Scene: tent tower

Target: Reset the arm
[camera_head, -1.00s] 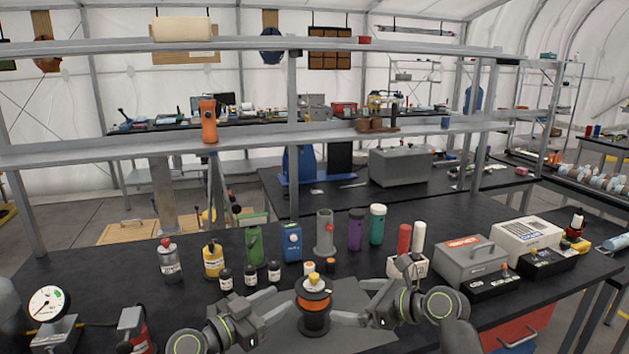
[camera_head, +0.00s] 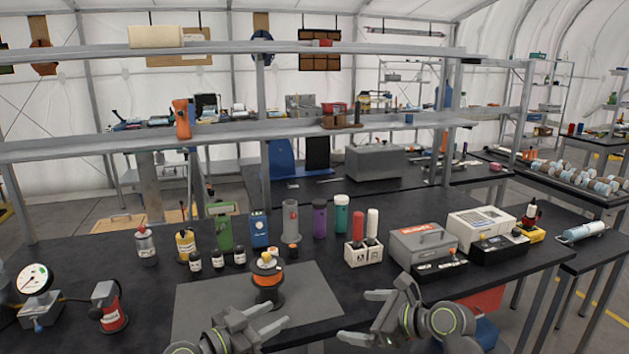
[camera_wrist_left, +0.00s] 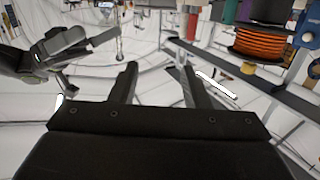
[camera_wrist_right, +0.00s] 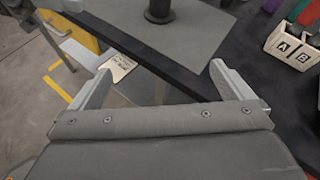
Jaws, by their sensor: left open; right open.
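My left gripper (camera_head: 264,322) is at the front edge of the black table in the head view. It is open, and nothing is between its fingers in the left wrist view (camera_wrist_left: 158,80). My right gripper (camera_head: 366,318) is also open and empty, at the table's front edge to the right. In the right wrist view its fingers (camera_wrist_right: 158,85) are spread apart. A stacked spool (camera_head: 267,282) with an orange band stands upright on a grey mat (camera_head: 204,300). Both grippers are apart from it, nearer the front edge.
A gauge (camera_head: 35,281) and a red cylinder (camera_head: 109,310) stand at the left. A white A/B holder (camera_head: 363,253) and a grey toolbox (camera_head: 422,245) stand at the right. The mat's right part is clear.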

